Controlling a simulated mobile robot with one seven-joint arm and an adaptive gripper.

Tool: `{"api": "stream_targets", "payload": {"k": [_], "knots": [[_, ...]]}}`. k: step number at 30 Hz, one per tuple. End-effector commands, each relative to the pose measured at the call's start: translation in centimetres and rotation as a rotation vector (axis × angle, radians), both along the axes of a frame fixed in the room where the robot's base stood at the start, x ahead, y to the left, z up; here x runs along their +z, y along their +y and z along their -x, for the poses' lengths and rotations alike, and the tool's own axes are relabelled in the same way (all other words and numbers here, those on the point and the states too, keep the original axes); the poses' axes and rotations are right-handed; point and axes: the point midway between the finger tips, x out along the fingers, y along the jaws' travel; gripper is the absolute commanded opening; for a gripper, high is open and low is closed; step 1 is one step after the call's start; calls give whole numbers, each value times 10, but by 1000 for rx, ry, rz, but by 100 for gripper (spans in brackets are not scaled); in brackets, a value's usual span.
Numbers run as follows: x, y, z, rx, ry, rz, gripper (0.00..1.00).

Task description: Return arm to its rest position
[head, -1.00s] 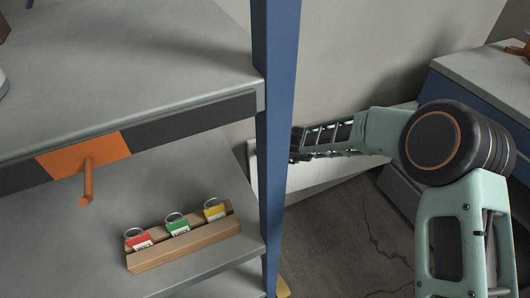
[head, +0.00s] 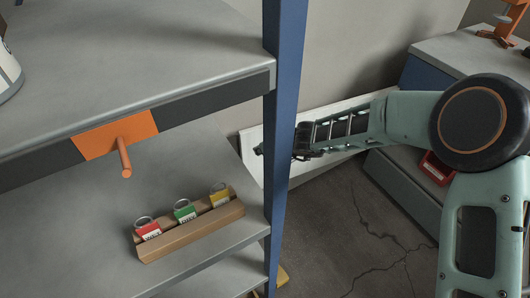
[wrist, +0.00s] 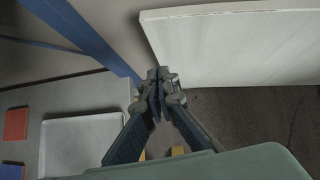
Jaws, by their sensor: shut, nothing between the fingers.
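My arm, pale green with a black round joint, stretches across the right half of the head view. My gripper (wrist: 158,80) shows in the wrist view with its fingertips together and nothing between them. In the head view its end is partly hidden behind the blue shelf post (head: 284,130). The gripper is in free air, and a white board (wrist: 235,45) lies close beyond the fingertips in the wrist view.
Left of the post, a grey shelf (head: 150,60) carries an orange plate with a peg (head: 122,150). Below, a cardboard holder (head: 190,238) has red, green and yellow tags. A bench (head: 470,60) stands at right. The cracked floor (head: 350,230) below the arm looks clear.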

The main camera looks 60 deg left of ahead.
Motion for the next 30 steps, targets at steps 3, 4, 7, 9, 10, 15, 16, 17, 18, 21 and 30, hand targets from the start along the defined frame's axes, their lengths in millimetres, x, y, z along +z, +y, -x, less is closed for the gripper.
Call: {"api": "stream_targets", "payload": {"k": [3,4,7,9,10,15,16,17,18,21,30], "knots": [[16,-14,2,-1,-2,-1,0],[19,-17,3,-1,-2,-1,0],[29,-27,5,-1,-3,0,0],[35,-33,6,-1,-2,0,0],[37,-35,6,0,-1,0,0],[42,-41,8,-1,-1,1,0],[42,-42,8,-1,0,1,0],[43,-42,8,-1,0,1,0],[43,-42,8,-1,0,1,0],[43,-42,8,-1,0,1,0],[63,-75,-62,155,-346,73,0]]}}
